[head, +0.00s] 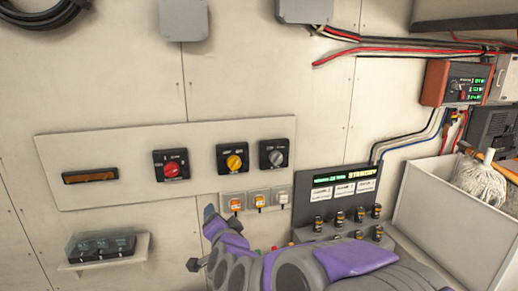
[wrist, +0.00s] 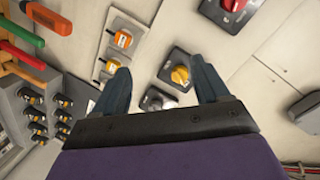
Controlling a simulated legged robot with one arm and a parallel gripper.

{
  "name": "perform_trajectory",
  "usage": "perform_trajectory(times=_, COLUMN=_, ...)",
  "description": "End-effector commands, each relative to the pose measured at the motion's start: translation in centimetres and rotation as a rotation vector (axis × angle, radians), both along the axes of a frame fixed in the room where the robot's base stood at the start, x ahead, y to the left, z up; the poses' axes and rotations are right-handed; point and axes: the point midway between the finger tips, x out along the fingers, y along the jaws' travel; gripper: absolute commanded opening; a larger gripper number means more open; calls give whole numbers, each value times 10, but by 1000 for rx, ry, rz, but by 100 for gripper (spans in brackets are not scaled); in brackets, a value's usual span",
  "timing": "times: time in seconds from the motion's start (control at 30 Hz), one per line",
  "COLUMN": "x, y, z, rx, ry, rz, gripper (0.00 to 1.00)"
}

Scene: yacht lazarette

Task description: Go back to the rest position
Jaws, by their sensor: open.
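My gripper (wrist: 158,72) is open and empty in the wrist view, its two dark blue-grey fingers spread towards the wall. In the head view my gripper (head: 203,238) is at the lower middle, in front of the wall, below the switch panel (head: 80,150). The panel carries a red rotary switch (head: 171,166), a yellow one (head: 235,162) and a grey one (head: 277,157). In the wrist view the yellow switch (wrist: 180,75) appears between the fingers, with no visible contact. The grey switch (wrist: 157,100) is partly hidden by my gripper.
Small switches (head: 257,201) line the wall below the panel. A console (head: 337,187) with a lit display stands right of them. A white bin (head: 440,215) with a mop (head: 480,180) is at right. A small shelf (head: 105,264) is at lower left. Coloured tool handles (wrist: 45,15) show in the wrist view.

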Motion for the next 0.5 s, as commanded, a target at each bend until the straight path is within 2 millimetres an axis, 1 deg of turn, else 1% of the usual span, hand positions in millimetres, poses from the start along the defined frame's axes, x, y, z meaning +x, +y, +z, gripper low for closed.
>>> perform_trajectory(times=0.03, x=-9, y=-7, z=0, rx=-37, ry=37, rz=37, gripper=74)
perform_trajectory(times=0.17, x=-42, y=-20, z=-18, rx=-158, ry=164, rz=148, gripper=74)
perform_trajectory(times=0.27, x=-73, y=-36, z=-34, rx=-256, ry=268, rz=226, gripper=74)
perform_trajectory(times=0.3, x=-87, y=-44, z=-41, rx=-293, ry=311, rz=256, gripper=74)
perform_trajectory(times=0.37, x=-108, y=-58, z=-51, rx=-352, ry=378, rz=297, gripper=74)
perform_trajectory(times=0.4, x=-123, y=-69, z=-58, rx=-391, ry=425, rz=322, gripper=74)
perform_trajectory(times=0.47, x=-147, y=-85, z=-67, rx=-447, ry=495, rz=358, gripper=74)
perform_trajectory(times=0.5, x=-163, y=-97, z=-73, rx=-483, ry=545, rz=381, gripper=74)
